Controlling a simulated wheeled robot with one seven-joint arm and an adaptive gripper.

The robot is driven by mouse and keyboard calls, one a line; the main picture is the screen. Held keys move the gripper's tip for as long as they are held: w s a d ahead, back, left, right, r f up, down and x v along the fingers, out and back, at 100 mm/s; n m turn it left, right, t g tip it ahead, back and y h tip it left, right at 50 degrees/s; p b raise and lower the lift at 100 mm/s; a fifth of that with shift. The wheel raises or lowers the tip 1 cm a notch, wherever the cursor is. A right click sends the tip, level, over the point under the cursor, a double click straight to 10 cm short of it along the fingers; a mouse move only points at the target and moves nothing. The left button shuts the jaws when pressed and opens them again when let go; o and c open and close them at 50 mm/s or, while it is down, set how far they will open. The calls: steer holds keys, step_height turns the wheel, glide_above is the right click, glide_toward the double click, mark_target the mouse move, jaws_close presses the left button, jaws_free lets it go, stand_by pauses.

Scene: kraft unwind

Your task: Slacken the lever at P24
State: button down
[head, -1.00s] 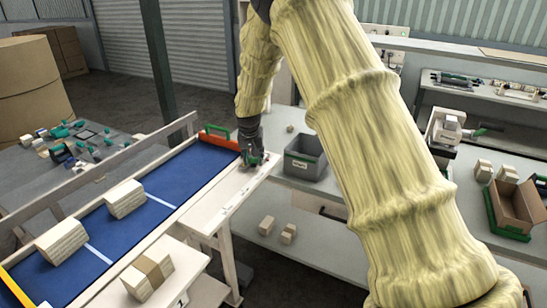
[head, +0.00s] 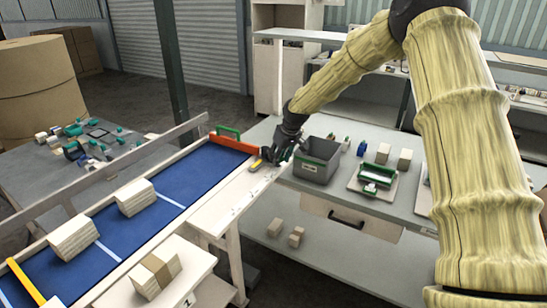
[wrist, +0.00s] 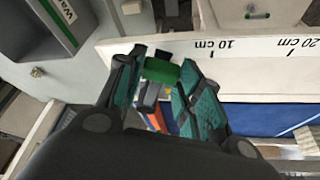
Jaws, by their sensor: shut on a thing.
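An orange stop bar (head: 233,145) with a green handle (head: 229,132) lies across the far end of the blue belt. My gripper (head: 279,155) is at the white rail beside the bar's right end. In the wrist view my gripper (wrist: 163,82) has its fingers on either side of a green lever grip (wrist: 160,70) and is shut on it. Part of the orange bar (wrist: 155,117) shows below, between the fingers. The lever's base is mostly hidden by the fingers. No P24 label is readable.
The white rail (wrist: 262,48) carries a centimetre scale. A grey bin (head: 317,160) stands on the bench just right of my gripper. Wooden-looking blocks (head: 135,197) sit on the blue belt (head: 190,178). A green-and-white device (head: 377,176) stands further right on the bench.

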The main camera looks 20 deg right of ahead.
steer(key=shift+w+d+n, duration=0.1)
steer(key=shift+d+n, duration=0.25)
steer(key=shift+n, duration=0.05)
stand_by(0.4)
steer(key=c, duration=1)
jaws_free()
steer(key=shift+o, duration=0.2)
steer(key=shift+r, duration=0.1)
steer(key=v, duration=1.1)
steer(key=shift+d+r, duration=0.25)
steer(key=shift+r, duration=0.1)
